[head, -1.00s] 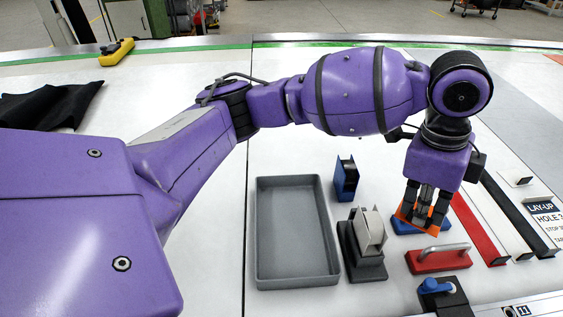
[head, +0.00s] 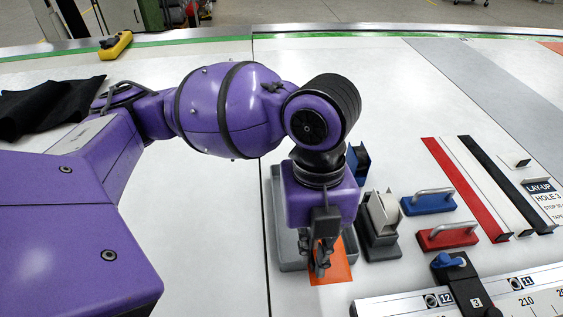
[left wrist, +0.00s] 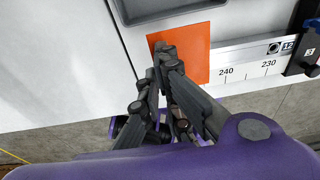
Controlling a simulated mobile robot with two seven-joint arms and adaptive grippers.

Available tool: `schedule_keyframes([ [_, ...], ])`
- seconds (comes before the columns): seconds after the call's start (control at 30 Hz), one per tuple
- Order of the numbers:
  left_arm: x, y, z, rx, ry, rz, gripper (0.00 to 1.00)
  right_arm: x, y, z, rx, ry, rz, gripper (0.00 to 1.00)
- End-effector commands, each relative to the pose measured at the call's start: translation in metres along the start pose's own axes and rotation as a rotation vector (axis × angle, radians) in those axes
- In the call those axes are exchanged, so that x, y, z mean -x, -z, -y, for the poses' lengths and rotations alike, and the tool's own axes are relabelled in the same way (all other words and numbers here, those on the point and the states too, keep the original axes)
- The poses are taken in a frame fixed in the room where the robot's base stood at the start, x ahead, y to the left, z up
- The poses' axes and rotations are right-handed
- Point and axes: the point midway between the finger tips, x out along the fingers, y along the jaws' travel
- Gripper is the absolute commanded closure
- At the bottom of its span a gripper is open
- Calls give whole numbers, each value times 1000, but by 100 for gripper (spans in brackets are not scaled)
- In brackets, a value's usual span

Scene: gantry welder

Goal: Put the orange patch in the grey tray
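The orange patch (head: 340,265) is a thin flat square. My left gripper (head: 319,270) points down and is shut on it. The left wrist view shows the fingertips (left wrist: 166,52) pinching the patch (left wrist: 190,48) near its left edge. The grey tray (head: 289,259) is shallow and mostly hidden behind my left arm in the head view; part of it shows at the top of the left wrist view (left wrist: 165,9). The patch appears at the tray's front right corner in the head view, just outside the rim in the wrist view. Its height is unclear. My right gripper is out of view.
A grey and white dispenser (head: 380,222) stands right of the tray, with a blue holder (head: 361,165) behind. Blue (head: 430,204) and red (head: 447,237) handled blocks lie farther right. A numbered rail (head: 420,298) runs along the front. A black cloth (head: 40,108) lies at left.

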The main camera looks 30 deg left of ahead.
Motion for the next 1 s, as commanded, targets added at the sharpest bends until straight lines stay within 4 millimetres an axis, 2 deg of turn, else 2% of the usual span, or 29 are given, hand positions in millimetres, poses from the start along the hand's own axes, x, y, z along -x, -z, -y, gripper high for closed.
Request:
schedule_keyframes([
  [0.03, -8, -14, 0, 13, -6, -7, 100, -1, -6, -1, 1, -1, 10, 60],
  [0.2, -20, -59, 2, 12, -5, -6, 100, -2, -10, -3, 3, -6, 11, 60],
  [0.27, -24, -75, 2, 12, -4, -5, 100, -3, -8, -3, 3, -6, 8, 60],
  [0.4, -48, -98, 4, 9, -5, -7, 100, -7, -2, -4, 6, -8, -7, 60],
  [0.53, -60, -113, 5, 6, -2, -3, 100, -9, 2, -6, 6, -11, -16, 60],
  [0.77, -69, -124, 6, 7, 0, -1, 100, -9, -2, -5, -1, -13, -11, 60],
  [1.0, -101, -131, 6, 5, 0, -1, 100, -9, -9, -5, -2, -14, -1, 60],
])
